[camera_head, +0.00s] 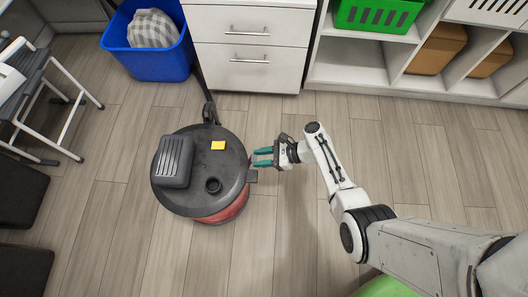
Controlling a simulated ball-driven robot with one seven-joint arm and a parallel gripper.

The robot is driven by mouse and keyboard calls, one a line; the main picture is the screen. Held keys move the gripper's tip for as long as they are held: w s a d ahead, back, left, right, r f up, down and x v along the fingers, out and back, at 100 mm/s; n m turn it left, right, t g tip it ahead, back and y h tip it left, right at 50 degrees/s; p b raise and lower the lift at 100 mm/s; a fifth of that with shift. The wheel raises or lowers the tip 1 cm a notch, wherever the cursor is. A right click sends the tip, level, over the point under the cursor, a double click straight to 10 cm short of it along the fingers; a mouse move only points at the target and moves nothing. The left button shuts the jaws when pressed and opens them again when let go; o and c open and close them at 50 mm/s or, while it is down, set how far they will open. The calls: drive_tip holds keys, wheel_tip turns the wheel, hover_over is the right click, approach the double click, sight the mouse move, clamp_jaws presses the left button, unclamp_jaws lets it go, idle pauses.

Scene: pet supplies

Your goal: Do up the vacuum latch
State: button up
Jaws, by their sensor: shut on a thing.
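The vacuum (225,165) stands on the floor left of centre, with a round dark grey lid and a red body. A small dark tab, seemingly the latch (252,176), sticks out at the right side of the lid's rim. My gripper (259,157), with teal fingers, reaches in from the right at the lid's right edge, close by the tab. Its jaws are closed on a small dark part there, seemingly of the latch. The fingers partly hide the contact, and the latch's exact position cannot be made out.
A dark hose stub (210,110) rises behind the vacuum. A blue bin (150,60), white drawers (250,60) and shelves (345,62) line the back. A white-legged stand (65,140) is at left. The floor right of my arm is clear.

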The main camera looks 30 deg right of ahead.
drive_tip(key=shift+w+a+r+g+h+p, duration=0.2)
drive_tip(key=shift+a+r+g+h+p, duration=0.3)
drive_tip(key=shift+p, duration=0.6)
drive_tip(key=shift+d+f, duration=0.15)
drive_tip(key=shift+f, duration=0.05)
drive_tip(key=o, duration=1)
drive_tip(key=shift+o, duration=0.2)
drive_tip(key=p+v, duration=0.4)
drive_tip(key=v, duration=0.6)
drive_tip(key=shift+s+d+r+p, duration=0.15)
drive_tip(key=shift+s+r+p, duration=0.05)
drive_tip(key=shift+r+p, duration=0.15)
